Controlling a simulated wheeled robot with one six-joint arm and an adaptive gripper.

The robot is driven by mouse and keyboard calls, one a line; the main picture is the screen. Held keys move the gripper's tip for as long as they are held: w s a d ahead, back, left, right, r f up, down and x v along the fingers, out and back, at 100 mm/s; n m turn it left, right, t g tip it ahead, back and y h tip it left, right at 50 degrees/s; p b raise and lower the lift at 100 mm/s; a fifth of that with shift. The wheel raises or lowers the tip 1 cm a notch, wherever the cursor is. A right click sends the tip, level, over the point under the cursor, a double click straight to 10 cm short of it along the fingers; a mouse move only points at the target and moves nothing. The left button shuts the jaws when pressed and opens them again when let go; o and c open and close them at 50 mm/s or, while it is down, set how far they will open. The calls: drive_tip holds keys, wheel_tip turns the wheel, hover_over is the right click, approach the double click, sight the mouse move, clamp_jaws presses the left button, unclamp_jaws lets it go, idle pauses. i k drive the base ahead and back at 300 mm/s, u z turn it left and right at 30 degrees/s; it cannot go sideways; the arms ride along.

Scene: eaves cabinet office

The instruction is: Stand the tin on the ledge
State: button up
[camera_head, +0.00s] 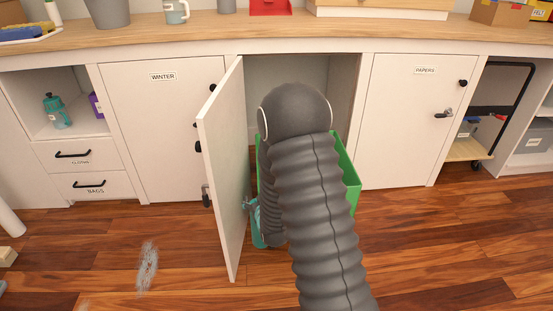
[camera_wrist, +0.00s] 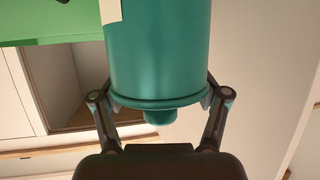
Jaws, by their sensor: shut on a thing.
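The tin (camera_wrist: 157,50) is a teal cylinder with a rim and a small knob at the end toward my gripper, and a pale label at its upper left. My gripper (camera_wrist: 160,98) is shut on it, with one finger on each side near the rim. In the head view my arm hides most of the gripper; a teal patch, likely the tin (camera_head: 258,232), shows low beside the open cabinet door. No ledge is marked by name; the long wooden counter top (camera_head: 210,36) runs above the cabinets.
A white cabinet door (camera_head: 222,165) stands open left of my arm. A green box (camera_head: 348,178) stands at the open cabinet, partly behind my arm. A mug (camera_head: 176,11), a grey pot (camera_head: 108,10) and a red tray (camera_head: 270,7) stand on the counter. Floor is clear at right.

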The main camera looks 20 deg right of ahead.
sight(410, 25)
drive_tip(key=z, duration=0.45)
drive_tip(key=k, duration=0.6)
drive_tip(key=z, duration=1.45)
drive_tip(key=i, duration=0.55)
drive_tip(key=z, duration=0.6)
drive_tip(key=i, duration=1.15)
drive_tip(key=u, duration=1.1)
drive_tip(key=i, duration=0.35)
drive_tip(key=u, duration=0.4)
